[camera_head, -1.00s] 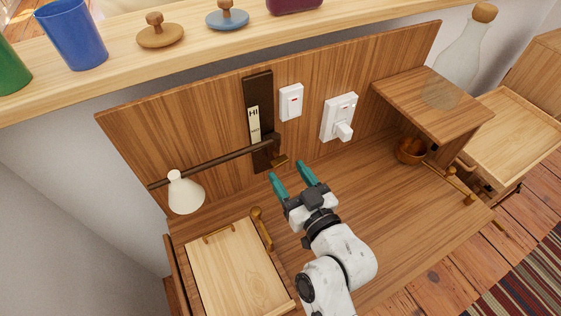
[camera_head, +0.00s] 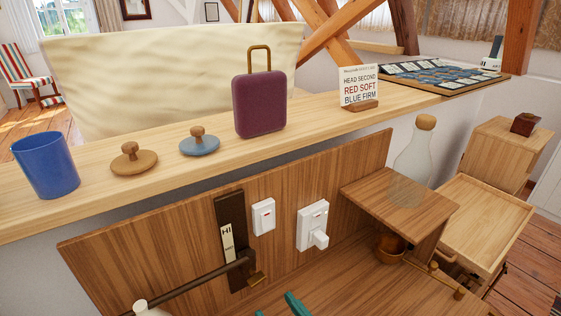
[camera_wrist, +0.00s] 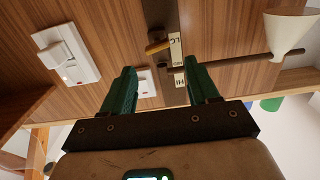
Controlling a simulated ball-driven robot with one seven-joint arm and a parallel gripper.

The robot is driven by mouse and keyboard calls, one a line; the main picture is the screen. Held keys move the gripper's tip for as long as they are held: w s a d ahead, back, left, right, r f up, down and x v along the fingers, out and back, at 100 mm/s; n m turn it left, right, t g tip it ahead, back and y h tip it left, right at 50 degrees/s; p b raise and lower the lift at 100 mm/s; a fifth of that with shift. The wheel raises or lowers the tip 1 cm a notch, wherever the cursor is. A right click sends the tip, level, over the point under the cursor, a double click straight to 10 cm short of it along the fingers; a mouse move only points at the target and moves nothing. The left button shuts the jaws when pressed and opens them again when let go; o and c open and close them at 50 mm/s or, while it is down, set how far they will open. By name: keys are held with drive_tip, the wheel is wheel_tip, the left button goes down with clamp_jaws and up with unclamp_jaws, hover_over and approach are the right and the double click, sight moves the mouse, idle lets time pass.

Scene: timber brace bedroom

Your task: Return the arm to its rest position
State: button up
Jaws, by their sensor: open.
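My gripper shows in the wrist view (camera_wrist: 163,92) with its two teal fingers spread apart and nothing between them. Behind the fingers is the wooden back panel with a dark slider plate and a HI label (camera_wrist: 179,80). In the head view only the teal fingertips (camera_head: 292,304) show at the bottom edge, over the wooden desk; the rest of my arm is out of the picture. The dark plate (camera_head: 232,235) with its rod and brass tip stands left of the fingertips.
A white switch (camera_head: 263,217) and a socket with a plug (camera_head: 312,226) are on the panel. The shelf above holds a blue cup (camera_head: 46,166), two knobbed lids, a purple case (camera_head: 259,104) and a sign (camera_head: 359,87). A glass bottle (camera_head: 413,165) stands on the small shelf at right.

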drive_tip(key=s+d+f+m+g+h+p, duration=0.1)
drive_tip(key=s+d+f+g+h+p, duration=0.25)
drive_tip(key=d, duration=0.45)
drive_tip(key=s+d+f+m+g+h+p, duration=0.2)
drive_tip(key=s+d+g+h+p, duration=0.1)
drive_tip(key=s+d, duration=0.3)
drive_tip(key=s+d+m+g+h+p, duration=0.3)
drive_tip(key=s+d+g, duration=0.4)
drive_tip(key=s+d, duration=0.6)
drive_tip(key=s+m+h, duration=0.1)
drive_tip(key=s, duration=0.2)
drive_tip(key=shift+s+d+r+p, duration=0.25)
drive_tip(key=shift+r+p, duration=0.05)
drive_tip(key=shift+p, duration=0.05)
drive_tip(key=shift+o, duration=0.3)
